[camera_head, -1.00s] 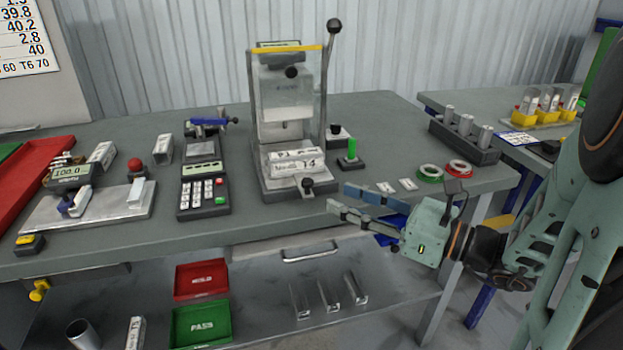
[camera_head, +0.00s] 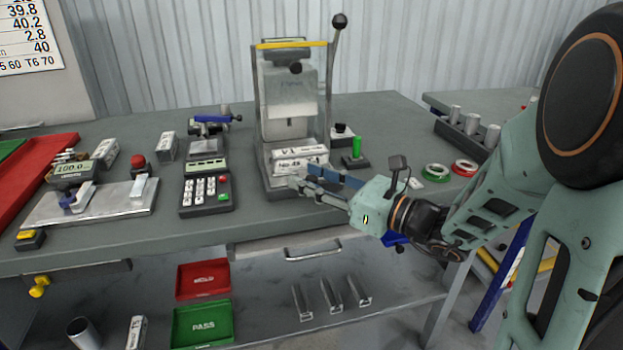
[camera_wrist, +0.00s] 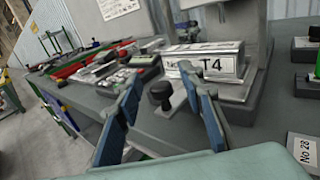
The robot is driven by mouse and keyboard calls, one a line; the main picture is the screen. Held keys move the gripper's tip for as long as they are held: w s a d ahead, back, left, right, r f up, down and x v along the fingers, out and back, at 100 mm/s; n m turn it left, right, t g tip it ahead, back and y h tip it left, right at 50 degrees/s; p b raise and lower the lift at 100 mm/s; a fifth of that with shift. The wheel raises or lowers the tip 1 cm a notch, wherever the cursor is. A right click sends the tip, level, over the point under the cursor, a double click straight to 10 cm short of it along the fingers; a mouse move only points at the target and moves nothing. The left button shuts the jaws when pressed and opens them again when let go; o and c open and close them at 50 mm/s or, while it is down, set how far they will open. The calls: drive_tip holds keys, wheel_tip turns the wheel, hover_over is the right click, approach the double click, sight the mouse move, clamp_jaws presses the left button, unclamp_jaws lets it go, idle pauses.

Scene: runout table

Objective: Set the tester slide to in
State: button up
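The tester (camera_head: 290,95) stands on the bench in the head view, an upright frame with a clear guard, a yellow bar and a ball-topped lever at its right. A labelled block (camera_head: 300,158) marked T4 lies at its base; it also shows in the wrist view (camera_wrist: 205,60). The slide's black knob (camera_wrist: 160,91) stands on a pale metal plate (camera_wrist: 175,103) at the tester's front. My gripper (camera_head: 308,180) is at the front of the base; its fingers are open on either side of the knob in the wrist view (camera_wrist: 160,84), with no visible contact. The head view hides the knob behind the fingers.
A keypad unit (camera_head: 206,191) stands left of the tester. A green-topped post (camera_head: 356,150) and tape rolls (camera_head: 436,172) are to the right. A gauge stand (camera_head: 90,203) is at far left. A drawer handle (camera_head: 313,254) juts below the bench edge.

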sight(298, 148)
clamp_jaws()
idle(0.3)
drive_tip(key=w+a, duration=0.1)
drive_tip(key=w, duration=0.2)
drive_tip(key=w+a, duration=0.1)
drive_tip(key=w, duration=0.3)
drive_tip(key=w+a+p, duration=0.1)
drive_tip(key=w, duration=0.2)
drive_tip(key=shift+w, duration=0.4)
drive_tip(key=shift+r, duration=0.15)
unclamp_jaws()
drive_tip(key=shift+w, duration=0.15)
